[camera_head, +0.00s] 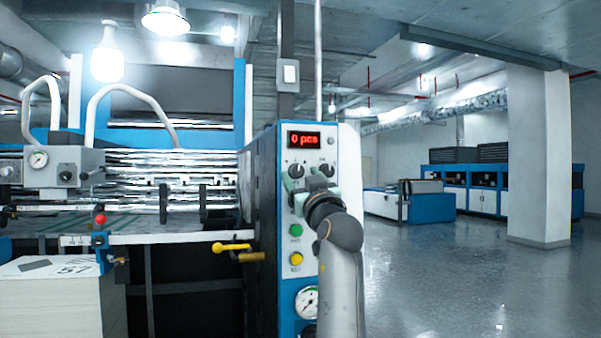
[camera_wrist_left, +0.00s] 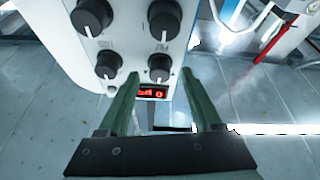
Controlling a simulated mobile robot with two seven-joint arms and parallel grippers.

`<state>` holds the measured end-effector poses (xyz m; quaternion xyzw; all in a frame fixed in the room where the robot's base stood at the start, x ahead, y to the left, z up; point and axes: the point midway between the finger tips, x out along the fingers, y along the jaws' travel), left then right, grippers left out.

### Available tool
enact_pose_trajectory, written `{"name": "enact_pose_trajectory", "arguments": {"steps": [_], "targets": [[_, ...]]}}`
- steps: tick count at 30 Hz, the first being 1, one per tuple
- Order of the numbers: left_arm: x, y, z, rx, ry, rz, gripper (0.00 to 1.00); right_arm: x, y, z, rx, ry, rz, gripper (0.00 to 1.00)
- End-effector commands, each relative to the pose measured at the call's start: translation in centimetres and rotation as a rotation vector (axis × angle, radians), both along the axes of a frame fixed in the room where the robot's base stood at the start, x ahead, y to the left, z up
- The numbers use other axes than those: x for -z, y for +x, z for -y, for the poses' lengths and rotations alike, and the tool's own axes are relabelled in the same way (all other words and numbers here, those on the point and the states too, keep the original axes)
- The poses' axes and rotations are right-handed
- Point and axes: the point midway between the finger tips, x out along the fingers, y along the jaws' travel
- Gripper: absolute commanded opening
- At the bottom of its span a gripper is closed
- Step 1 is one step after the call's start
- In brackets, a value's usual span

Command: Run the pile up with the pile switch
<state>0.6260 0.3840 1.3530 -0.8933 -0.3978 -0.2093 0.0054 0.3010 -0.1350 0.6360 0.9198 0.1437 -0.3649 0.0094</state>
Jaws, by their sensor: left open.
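The pile (camera_head: 50,300) is a white stack of sheets at lower left, with a printed sheet on top. The control panel (camera_head: 274,180) is white and blue, with a red display (camera_head: 305,140) reading 0 pcs. Two dark knobs, a left one (camera_head: 296,171) and a right one (camera_head: 326,170), sit below it. The left wrist view shows several knobs (camera_wrist_left: 108,64); I cannot tell which is the pile switch. My left gripper (camera_head: 310,182), with green fingers, is open in front of the knobs and hides part of the panel. In the left wrist view its fingers (camera_wrist_left: 160,75) are apart and nothing is held.
A green button (camera_head: 296,230) and a yellow button (camera_head: 296,259) sit below my gripper, above a round gauge (camera_head: 307,302). A yellow lever (camera_head: 232,247) sticks out left of the panel. The rollers (camera_head: 180,165) fill the left. The floor (camera_head: 430,275) at right is clear up to a pillar (camera_head: 538,150).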

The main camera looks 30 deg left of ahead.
Motion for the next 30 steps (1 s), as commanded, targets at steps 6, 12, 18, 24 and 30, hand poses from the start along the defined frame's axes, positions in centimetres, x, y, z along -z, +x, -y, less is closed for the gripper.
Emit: {"name": "enact_pose_trajectory", "arguments": {"steps": [6, 12, 18, 24, 30], "targets": [[-0.32, 0.51, -0.7, 0.0, 0.0, 0.0, 0.66, -0.48, 0.51, -0.15, 0.0, 0.004, 0.012, 0.69], [-0.3, 0.51, -0.69, 0.0, -0.001, 0.001, 0.66, -0.49, 0.51, -0.22, 0.0, 0.006, 0.013, 0.69], [-0.28, 0.51, -0.67, 0.0, -0.001, -0.001, 0.45, -0.5, 0.47, -0.24, 0.0, 0.006, 0.012, 0.69], [-0.27, 0.52, -0.66, 0.0, -0.001, -0.001, 0.22, -0.41, 0.25, -0.25, 0.0, 0.006, 0.008, 0.69], [-0.26, 0.52, -0.66, 0.0, -0.001, -0.001, 0.0, -0.37, 0.16, -0.25, 0.0, 0.006, 0.006, 0.69]]}}
